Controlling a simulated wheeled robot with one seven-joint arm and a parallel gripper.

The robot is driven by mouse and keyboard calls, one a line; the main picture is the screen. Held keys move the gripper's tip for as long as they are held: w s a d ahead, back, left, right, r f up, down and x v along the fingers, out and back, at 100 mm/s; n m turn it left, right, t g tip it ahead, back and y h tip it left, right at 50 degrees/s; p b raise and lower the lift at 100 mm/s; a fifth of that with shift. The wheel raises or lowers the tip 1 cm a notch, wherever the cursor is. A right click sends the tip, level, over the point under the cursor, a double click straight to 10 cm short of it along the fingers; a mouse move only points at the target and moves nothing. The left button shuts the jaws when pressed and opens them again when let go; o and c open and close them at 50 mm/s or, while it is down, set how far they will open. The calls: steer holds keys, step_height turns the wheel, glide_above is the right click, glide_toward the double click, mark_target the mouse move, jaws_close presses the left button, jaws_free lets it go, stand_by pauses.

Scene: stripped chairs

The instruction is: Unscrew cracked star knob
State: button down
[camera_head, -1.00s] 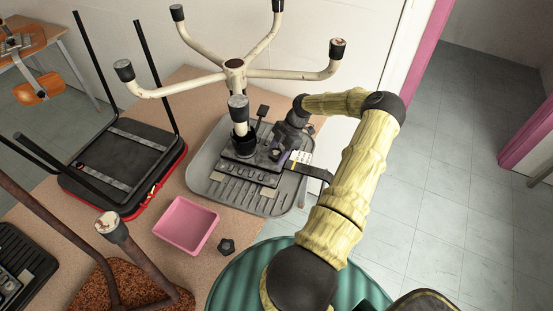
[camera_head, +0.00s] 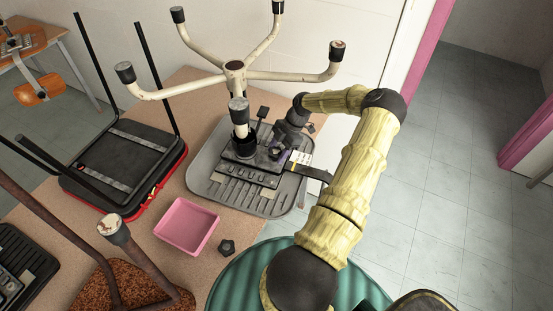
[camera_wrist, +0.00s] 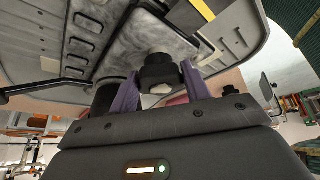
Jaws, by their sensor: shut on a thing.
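An upturned chair's grey plastic underside (camera_head: 205,178) lies on the bench, with a dark mechanism plate (camera_head: 243,176) and a cream five-armed base (camera_head: 235,68) standing up from it. My gripper (camera_head: 277,148) is at the right side of the mechanism. In the wrist view my gripper's purple fingers (camera_wrist: 160,82) are shut on a dark round knob (camera_wrist: 158,66), one finger on each side. Its star shape and any crack cannot be made out. A separate dark star-shaped knob (camera_head: 227,246) lies on the bench near the front edge.
A pink tray (camera_head: 187,226) stands empty left of the loose knob. A black upturned seat with a red edge (camera_head: 122,160) is at the left. A brown speckled seat (camera_head: 90,285) is at the front left. A green ribbed round top (camera_head: 240,285) is in front.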

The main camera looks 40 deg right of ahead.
steer(key=shift+a+r, duration=0.1)
steer(key=shift+r, duration=0.3)
